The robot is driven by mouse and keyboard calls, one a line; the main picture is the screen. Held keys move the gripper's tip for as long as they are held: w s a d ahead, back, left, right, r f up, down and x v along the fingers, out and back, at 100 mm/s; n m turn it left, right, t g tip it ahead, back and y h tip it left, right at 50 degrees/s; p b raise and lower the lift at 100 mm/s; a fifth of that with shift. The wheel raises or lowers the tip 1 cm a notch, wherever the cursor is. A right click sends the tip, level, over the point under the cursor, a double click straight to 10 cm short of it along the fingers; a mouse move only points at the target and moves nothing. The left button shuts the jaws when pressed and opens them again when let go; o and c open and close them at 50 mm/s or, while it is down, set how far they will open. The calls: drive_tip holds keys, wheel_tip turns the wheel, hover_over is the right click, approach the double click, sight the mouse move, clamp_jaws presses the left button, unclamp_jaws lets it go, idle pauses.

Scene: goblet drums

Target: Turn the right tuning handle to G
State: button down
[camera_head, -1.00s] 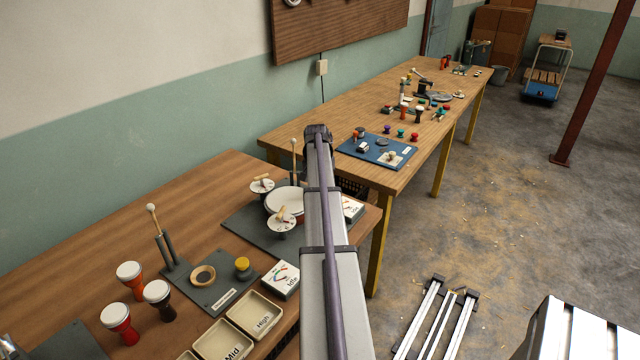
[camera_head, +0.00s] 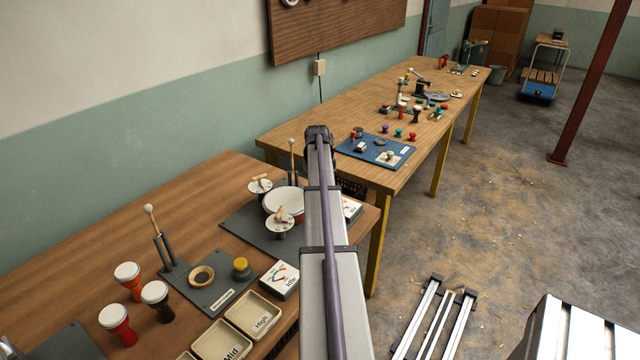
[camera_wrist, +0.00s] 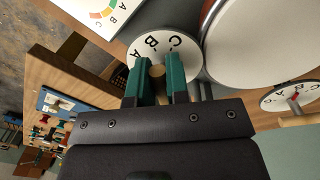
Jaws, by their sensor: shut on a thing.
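The right tuning dial (camera_wrist: 188,62) is a white disc lettered C, B and A in the wrist view. Its wooden handle (camera_wrist: 157,71) stands between the two green fingers of my gripper (camera_wrist: 160,82), which is shut on it. The fingers cover part of the dial, so I see no G and cannot read the pointer. My arm hides this dial in the head view. The white drumhead (camera_wrist: 265,45) lies beside it to the right. Another dial (camera_wrist: 292,95) with a red mark stands past the drum.
A gauge card (camera_wrist: 98,14) lies near the gripped dial. Small goblet drums (camera_head: 128,275) and trays (camera_head: 253,315) stand at the front left.

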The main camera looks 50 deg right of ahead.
drive_tip(key=shift+n, duration=0.4)
drive_tip(key=c, duration=1.1)
unclamp_jaws()
drive_tip(key=shift+r, duration=0.15)
drive_tip(key=r+p, duration=1)
drive_tip(key=p, duration=0.1)
drive_tip(key=shift+w+a+r, duration=0.1)
drive_tip(key=shift+a+r, duration=0.2)
